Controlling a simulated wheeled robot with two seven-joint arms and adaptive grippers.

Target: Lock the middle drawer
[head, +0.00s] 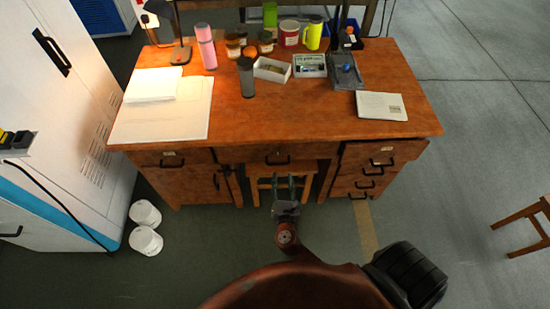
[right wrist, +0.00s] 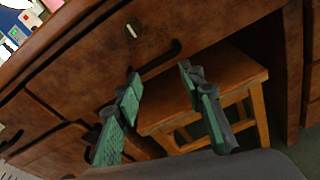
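The desk's middle drawer (head: 262,153) is under the tabletop, above the knee space, and looks shut. In the right wrist view its brown front (right wrist: 95,65) carries a dark bar handle (right wrist: 158,60). A small pale metal lock (right wrist: 133,28) sits above the handle; I cannot tell which way it is turned. My right gripper (head: 284,183) is in front of the knee space, below the drawer. In the right wrist view its green-padded fingers (right wrist: 158,80) are spread apart with nothing between them, near the handle. My left gripper is not in view.
A wooden stool (head: 256,186) stands under the drawer, close behind the gripper. The top right drawer (head: 384,152) appears slightly pulled out. Jars and boxes crowd the desktop (head: 300,115). A white cabinet (head: 70,110) and two white tubs (head: 145,240) are on the left. Floor at right is mostly clear.

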